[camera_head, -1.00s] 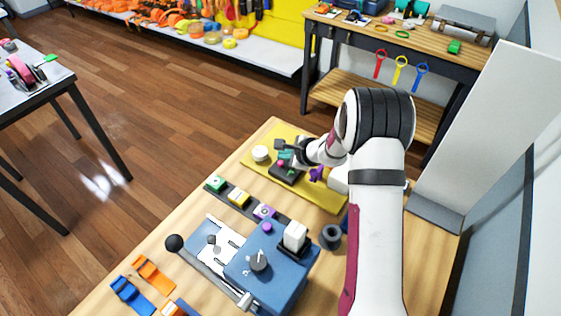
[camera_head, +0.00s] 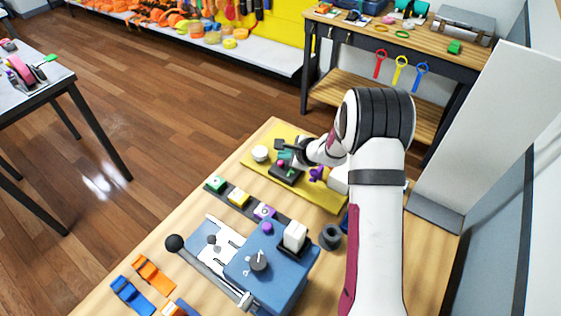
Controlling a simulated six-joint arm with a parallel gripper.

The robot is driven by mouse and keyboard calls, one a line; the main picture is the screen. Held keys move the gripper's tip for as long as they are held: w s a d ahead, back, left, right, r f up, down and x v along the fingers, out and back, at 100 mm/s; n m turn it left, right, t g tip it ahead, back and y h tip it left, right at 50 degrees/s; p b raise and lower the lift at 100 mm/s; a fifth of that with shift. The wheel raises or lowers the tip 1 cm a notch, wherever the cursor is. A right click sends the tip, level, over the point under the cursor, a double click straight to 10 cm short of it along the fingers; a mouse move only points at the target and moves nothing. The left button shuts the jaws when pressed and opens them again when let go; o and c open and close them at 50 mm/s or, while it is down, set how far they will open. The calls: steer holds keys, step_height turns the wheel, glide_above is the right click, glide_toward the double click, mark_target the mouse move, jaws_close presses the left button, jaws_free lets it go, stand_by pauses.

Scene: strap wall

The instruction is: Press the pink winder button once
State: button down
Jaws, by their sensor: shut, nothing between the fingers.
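A dark block (camera_head: 286,176) on the yellow board (camera_head: 322,196) carries small green and pink parts. The small pink part (camera_head: 281,163) looks like the winder button, but it is tiny here. My gripper (camera_head: 284,147) is shut and empty, over the far side of the dark block and close to the green part (camera_head: 285,155). I cannot tell whether its fingertips touch anything. My wrist and arm come in from the right and hide part of the board.
A round cream knob (camera_head: 260,153) is left of the block and a purple piece (camera_head: 317,173) is right of it. A blue box (camera_head: 271,268) with a lever stands nearer, beside a row of green, yellow and purple buttons (camera_head: 239,198). A white panel (camera_head: 490,140) rises at right.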

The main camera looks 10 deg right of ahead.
steer(key=shift+f, duration=0.4)
steer(key=shift+f, duration=0.5)
stand_by(0.7)
steer(key=shift+r, duration=0.9)
step_height(320, 180, up, 5)
stand_by(0.5)
stand_by(0.5)
